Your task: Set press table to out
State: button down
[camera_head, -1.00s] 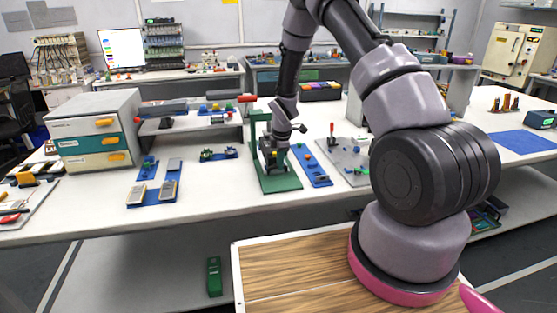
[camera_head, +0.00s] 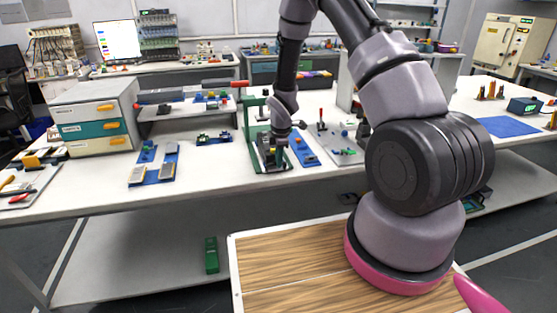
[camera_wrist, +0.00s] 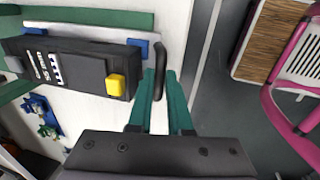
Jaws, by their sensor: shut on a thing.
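The press has a green upright frame (camera_head: 249,130) and a green base on the workbench. A dark grey block with a yellow button (camera_wrist: 115,85), which looks like part of the press table, sits over the base. In the wrist view it lies beside a light plate (camera_wrist: 90,32) with blue pieces and a green edge. A dark curved handle (camera_wrist: 160,58) stands at its right end. My gripper (camera_wrist: 159,88) has its teal fingers shut around this handle. In the head view my gripper (camera_head: 282,143) is low at the press, its fingertips partly hidden.
A blue tray with pale cells (camera_head: 153,166) lies left of the press. A blue strip (camera_head: 303,150) and a grey plate (camera_head: 340,148) lie to its right. A drawer unit (camera_head: 92,118) stands farther left. The bench's front strip is clear.

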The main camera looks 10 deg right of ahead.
jog(key=shift+s, duration=0.25)
jog(key=c, duration=0.8)
grip_release()
jog(key=shift+c, duration=0.2)
jog(key=shift+r, duration=0.15)
notch_tip(320, 180, up, 10)
jog(key=s, duration=0.2)
jog(key=shift+r, duration=0.2)
